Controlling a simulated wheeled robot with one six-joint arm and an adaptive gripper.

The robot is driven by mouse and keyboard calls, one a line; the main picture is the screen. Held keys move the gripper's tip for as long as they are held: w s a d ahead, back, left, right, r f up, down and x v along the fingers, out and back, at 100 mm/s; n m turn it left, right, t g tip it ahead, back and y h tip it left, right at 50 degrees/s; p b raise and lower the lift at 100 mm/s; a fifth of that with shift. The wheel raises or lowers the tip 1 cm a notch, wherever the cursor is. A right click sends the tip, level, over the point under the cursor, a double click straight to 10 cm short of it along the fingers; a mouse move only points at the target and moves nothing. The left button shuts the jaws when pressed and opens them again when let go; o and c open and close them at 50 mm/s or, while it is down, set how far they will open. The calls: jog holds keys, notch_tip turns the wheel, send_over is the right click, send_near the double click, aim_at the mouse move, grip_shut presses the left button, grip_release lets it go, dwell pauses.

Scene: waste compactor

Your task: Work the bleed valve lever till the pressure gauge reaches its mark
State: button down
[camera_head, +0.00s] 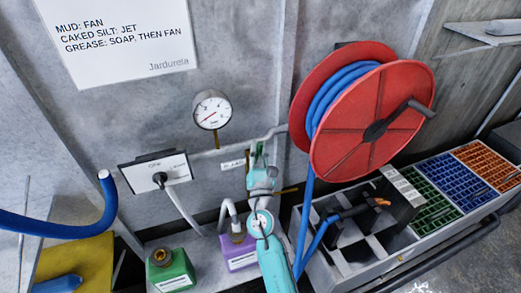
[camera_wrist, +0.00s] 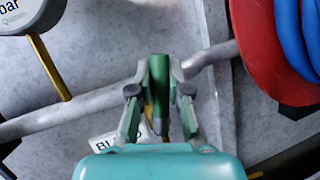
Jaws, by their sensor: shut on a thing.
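The round white pressure gauge (camera_head: 212,109) is on the grey wall above a pipe, left of my gripper. Its red needle slants from lower left to upper right; the exact reading and any mark are too small to tell. In the wrist view only the gauge's lower edge (camera_wrist: 28,14) shows, with "bar". The green bleed valve lever (camera_wrist: 158,98) stands between the fingers of my gripper (camera_wrist: 159,70), which is shut on it in front of the pipe. In the head view my gripper (camera_head: 258,156) is at the pipe, hiding most of the lever.
A red hose reel (camera_head: 350,150) with blue hose is close on the right. A grey pipe (camera_head: 222,148) runs behind the gripper. Green (camera_head: 172,270) and purple (camera_head: 238,255) containers stand below. A compartmented bench (camera_head: 350,258) with coloured bins lies at lower right.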

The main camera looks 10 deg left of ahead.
jog(key=shift+s+a+n, duration=0.15)
jog(key=shift+a+n, duration=0.05)
jog(key=shift+n, duration=0.4)
jog(key=c, duration=1.1)
grip_release()
jog(key=v, duration=1.2)
jog(key=shift+d, duration=0.1)
